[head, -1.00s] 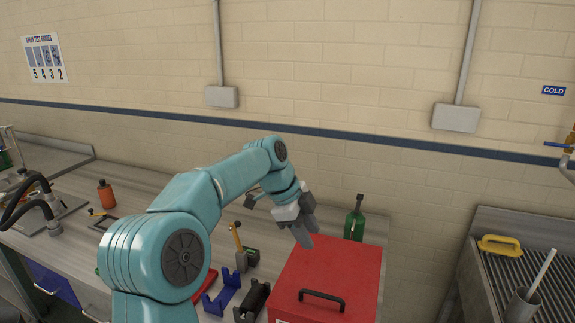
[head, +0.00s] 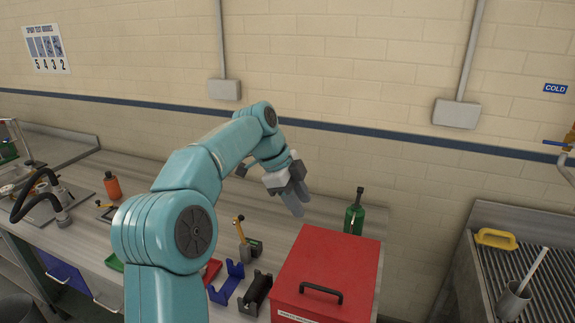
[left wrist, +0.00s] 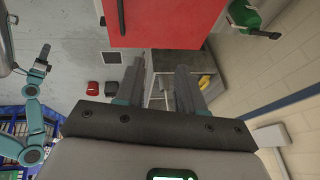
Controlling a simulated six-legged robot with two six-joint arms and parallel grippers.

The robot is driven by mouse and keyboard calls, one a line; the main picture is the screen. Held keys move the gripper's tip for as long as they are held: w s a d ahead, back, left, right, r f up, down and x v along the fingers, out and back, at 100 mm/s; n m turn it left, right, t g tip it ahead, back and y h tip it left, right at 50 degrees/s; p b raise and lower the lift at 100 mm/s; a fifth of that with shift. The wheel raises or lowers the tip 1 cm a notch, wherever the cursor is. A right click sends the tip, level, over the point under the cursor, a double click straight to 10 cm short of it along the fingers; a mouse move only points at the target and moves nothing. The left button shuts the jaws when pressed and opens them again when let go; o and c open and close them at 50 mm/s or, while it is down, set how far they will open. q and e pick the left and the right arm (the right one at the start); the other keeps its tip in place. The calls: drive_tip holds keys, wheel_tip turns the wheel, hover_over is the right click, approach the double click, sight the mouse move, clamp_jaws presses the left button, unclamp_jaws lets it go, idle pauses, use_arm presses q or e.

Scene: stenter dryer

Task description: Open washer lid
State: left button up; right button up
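The washer is a red box (head: 330,262) with a flat red lid and a black handle (head: 321,292) at its front edge. The lid looks shut. A red panel of it shows at the top of the left wrist view (left wrist: 165,20). My left gripper (head: 296,200) is above and behind the lid's back left corner, apart from it, with its fingers pointing down. In the left wrist view its two fingers (left wrist: 158,85) are apart with nothing between them. A teal arm at the left of that view looks like my right arm, its gripper (left wrist: 44,52) too small to read.
A green bottle (head: 354,214) stands behind the box. A blue holder (head: 227,283), a black holder (head: 256,292) and a yellow-handled tool (head: 241,238) are left of it. At right is a ribbed sink (head: 485,262) with a yellow-handled item (head: 496,239).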

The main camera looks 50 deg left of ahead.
use_arm(q)
drive_tip(key=a+r, duration=0.3)
drive_tip(key=r, duration=0.4)
drive_tip(key=shift+s, duration=0.4)
drive_tip(key=shift+r, duration=0.1)
idle(0.6)
